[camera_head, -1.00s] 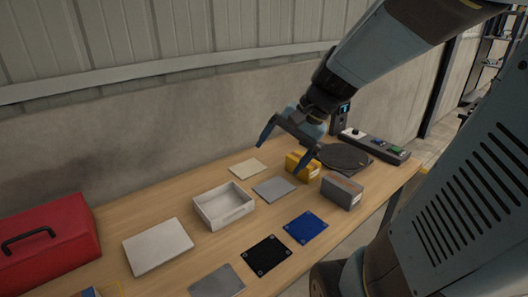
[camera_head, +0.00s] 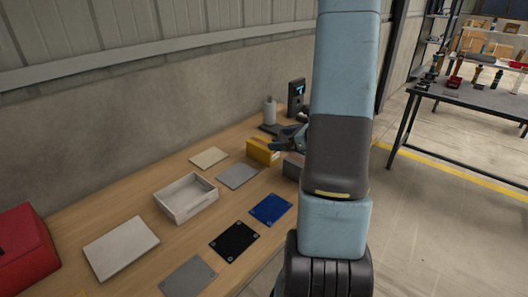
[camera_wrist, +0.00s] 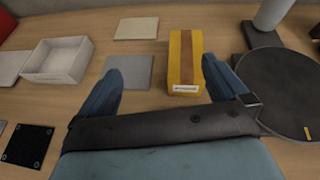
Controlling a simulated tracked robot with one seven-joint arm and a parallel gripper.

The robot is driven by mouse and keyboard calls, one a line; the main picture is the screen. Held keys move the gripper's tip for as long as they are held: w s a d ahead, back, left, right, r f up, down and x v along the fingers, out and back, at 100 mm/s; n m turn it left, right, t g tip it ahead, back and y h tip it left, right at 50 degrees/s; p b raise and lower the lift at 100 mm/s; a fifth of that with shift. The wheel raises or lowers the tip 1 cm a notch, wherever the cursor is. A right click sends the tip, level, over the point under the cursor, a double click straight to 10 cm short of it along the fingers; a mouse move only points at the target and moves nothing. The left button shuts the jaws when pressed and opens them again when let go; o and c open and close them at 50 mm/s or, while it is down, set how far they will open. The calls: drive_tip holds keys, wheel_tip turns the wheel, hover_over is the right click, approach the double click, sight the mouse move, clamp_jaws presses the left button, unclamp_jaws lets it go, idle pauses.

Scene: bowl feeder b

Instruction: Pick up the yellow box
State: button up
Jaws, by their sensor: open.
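The yellow box (camera_head: 262,151) stands near the back of the wooden bench, partly behind my gripper in the head view. In the wrist view the yellow box (camera_wrist: 187,62) has a brown stripe along its top and a small white label on its near end. My gripper (camera_wrist: 160,66) is open and empty, its blue fingers spread wide. The box appears between the finger lines, much closer to the right finger. In the head view my gripper (camera_head: 284,144) is beside the box, mostly hidden by my arm. I cannot tell whether it touches the box.
A dark round plate (camera_wrist: 292,88) and a grey cylinder (camera_wrist: 272,14) are to the right. A grey pad (camera_head: 237,175), a white tray (camera_head: 187,214) and several flat plates lie left.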

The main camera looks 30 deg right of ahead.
sight(261, 142)
drive_tip(key=d+f+m, duration=0.1)
drive_tip(key=d+f+m+h, duration=0.1)
drive_tip(key=d, duration=0.1)
drive_tip(key=shift+d+f+t, duration=0.3)
drive_tip(key=shift+f, duration=0.05)
drive_tip(key=x, duration=1.3)
drive_tip(key=shift+w+d+f, duration=0.1)
drive_tip(key=shift+w+f, duration=0.05)
drive_tip(key=shift+w, duration=0.15)
drive_tip(key=c, duration=1.4)
